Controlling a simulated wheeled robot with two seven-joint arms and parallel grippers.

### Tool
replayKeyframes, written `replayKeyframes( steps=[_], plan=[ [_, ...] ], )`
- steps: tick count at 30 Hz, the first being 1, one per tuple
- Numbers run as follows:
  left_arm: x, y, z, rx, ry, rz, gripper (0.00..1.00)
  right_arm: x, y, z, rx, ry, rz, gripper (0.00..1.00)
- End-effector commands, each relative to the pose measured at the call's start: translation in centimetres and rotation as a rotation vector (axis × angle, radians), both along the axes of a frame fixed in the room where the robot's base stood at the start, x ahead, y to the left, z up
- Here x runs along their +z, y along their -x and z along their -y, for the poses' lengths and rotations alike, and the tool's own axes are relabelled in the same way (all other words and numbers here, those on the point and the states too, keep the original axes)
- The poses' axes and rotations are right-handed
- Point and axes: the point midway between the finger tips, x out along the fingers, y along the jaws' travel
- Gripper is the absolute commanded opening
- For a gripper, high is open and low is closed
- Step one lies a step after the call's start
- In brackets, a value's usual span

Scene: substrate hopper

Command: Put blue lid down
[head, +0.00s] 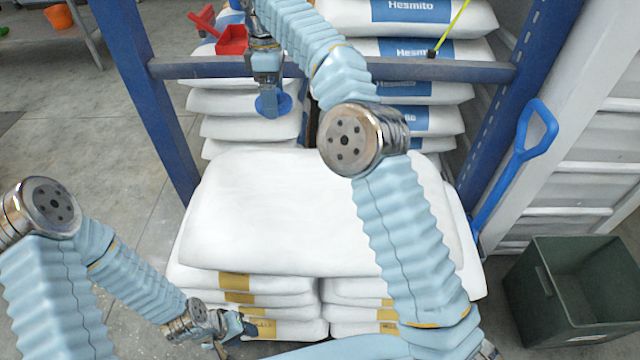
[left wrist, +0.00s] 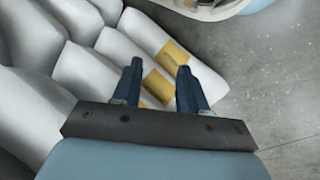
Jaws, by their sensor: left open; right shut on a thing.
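The blue lid (head: 283,104) is a round blue disc in the head view, in front of the left rear stack of white sacks. My right gripper (head: 268,84) is shut on the blue lid from above. The arm partly hides the view around it, and I cannot tell whether the lid touches anything. My left gripper (head: 236,332) is low in the head view, beside the front sacks. In the left wrist view its two dark fingers (left wrist: 157,68) are apart with nothing held between them.
White sacks (head: 270,200) are piled in front, with more sacks (head: 420,48) behind the blue frame (head: 430,70). A red container (head: 232,40) sits on the left rear stack. A blue shovel (head: 515,160) and a green bin (head: 535,300) stand right.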

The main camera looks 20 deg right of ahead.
Motion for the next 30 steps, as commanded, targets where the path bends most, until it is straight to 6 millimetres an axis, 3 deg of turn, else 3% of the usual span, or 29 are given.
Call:
replayKeyframes(
  steps=[3,8,14,19,24,30],
  plan=[
    [0.1,0.0,0.0,-0.001,0.000,0.000,0.43,-1.7,-1.7,2.4,0.000,0.000,-0.001,0.57],
    [-1.4,0.0,0.0,0.000,0.000,0.001,0.43,-3.2,-1.8,3.7,0.005,-0.002,0.001,0.57],
    [-6.4,-0.1,-0.4,0.010,-0.007,0.003,0.43,-5.1,1.0,4.7,0.005,-0.001,0.001,0.57],
    [-9.7,-0.6,-1.5,0.032,-0.025,0.012,0.43,-6.6,4.7,5.8,0.004,0.000,0.001,0.57],
    [-12.0,-0.9,-2.4,0.046,-0.037,0.019,0.43,-9.2,8.1,6.9,0.004,-0.001,0.000,0.57],
    [-13.0,-0.9,-2.2,0.044,-0.034,0.016,0.43,-11.4,10.2,7.5,0.004,-0.001,0.000,0.57]
  ],
)
